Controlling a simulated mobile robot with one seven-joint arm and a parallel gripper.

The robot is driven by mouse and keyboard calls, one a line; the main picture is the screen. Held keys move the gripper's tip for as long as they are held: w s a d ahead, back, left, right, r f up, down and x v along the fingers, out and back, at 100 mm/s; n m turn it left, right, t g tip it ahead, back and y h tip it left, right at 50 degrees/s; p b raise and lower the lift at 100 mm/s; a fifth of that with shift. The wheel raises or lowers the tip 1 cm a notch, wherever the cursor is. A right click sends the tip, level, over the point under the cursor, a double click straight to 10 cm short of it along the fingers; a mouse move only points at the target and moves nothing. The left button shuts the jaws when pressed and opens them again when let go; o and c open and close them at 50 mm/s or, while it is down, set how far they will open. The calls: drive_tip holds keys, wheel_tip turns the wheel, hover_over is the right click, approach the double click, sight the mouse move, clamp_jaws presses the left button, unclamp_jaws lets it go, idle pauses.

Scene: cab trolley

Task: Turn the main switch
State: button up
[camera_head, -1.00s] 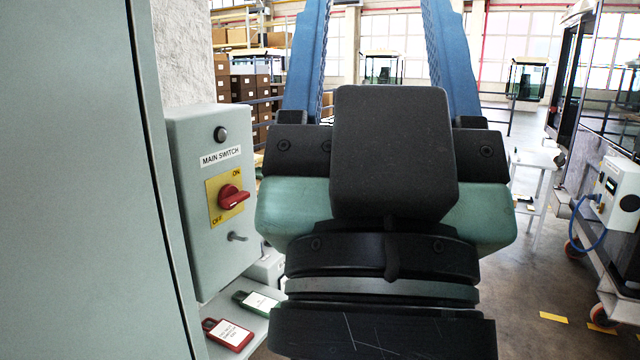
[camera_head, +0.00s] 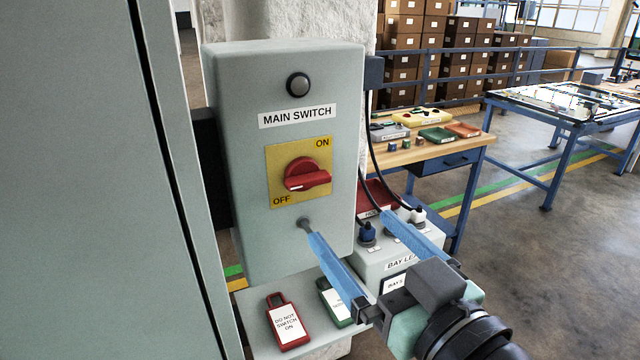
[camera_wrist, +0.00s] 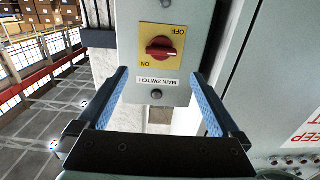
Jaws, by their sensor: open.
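The main switch is a red rotary knob (camera_head: 307,175) on a yellow plate (camera_head: 283,195) marked ON at upper right and OFF at lower left. Its grip lies roughly level, pointing right. It sits on a grey-green box (camera_head: 240,130) below a MAIN SWITCH label and a dark round button or lamp (camera_head: 298,84). My gripper (camera_head: 350,226) is open and empty, below and right of the knob, its blue fingers spread. In the wrist view the knob (camera_wrist: 160,49) appears upside down beyond and between my fingertips (camera_wrist: 159,73). Contact with the box cannot be told.
A large grey cabinet (camera_head: 90,180) fills the left. A red tag (camera_head: 287,322) and a green tag (camera_head: 335,303) lie on a shelf below the box. A BAY LEADS box (camera_head: 385,258) with cables stands at right. A workbench (camera_head: 440,150) is behind; open floor lies right.

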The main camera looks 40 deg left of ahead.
sight(312, 184)
drive_tip(key=p+x, duration=0.1)
drive_tip(key=x, duration=0.4)
drive_tip(key=p+x, duration=0.2)
drive_tip(key=x, duration=0.4)
drive_tip(key=shift+s+r, duration=0.2)
drive_tip(key=shift+r, duration=0.05)
drive_tip(key=shift+w+a+f, duration=0.1)
drive_tip(key=shift+w+a, duration=0.2)
drive_tip(key=shift+a, duration=0.25)
drive_tip(key=c, duration=1.2)
